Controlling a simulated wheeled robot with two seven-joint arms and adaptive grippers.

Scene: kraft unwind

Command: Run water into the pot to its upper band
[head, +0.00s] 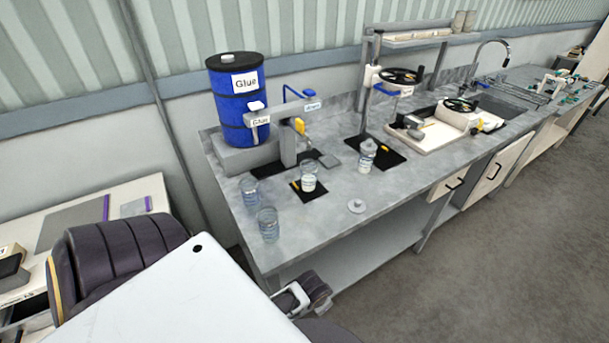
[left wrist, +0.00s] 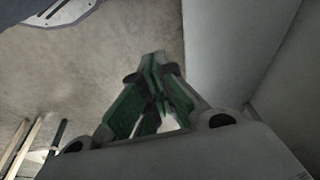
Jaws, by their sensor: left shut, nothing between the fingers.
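Clear pots stand on the grey bench. One pot with a white label (head: 308,181) is upright on a small black mat, near a tap stand with a blue lever. Another clear pot (head: 367,158) is on a larger black mat further right. Two more clear pots, a rear one (head: 249,188) and a front one (head: 268,224), stand at the left end. Bands and water levels are too small to tell. My left gripper (left wrist: 154,62), with green finger pads, is shut and empty above bare floor in the left wrist view.
A blue drum marked Glue (head: 240,115) stands at the bench's left back. A small round lid (head: 356,206) lies near the front edge. A tray with a black handwheel (head: 460,104), a sink (head: 500,106) and a curved faucet (head: 505,56) are further right. The bench front (head: 330,225) is mostly clear.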

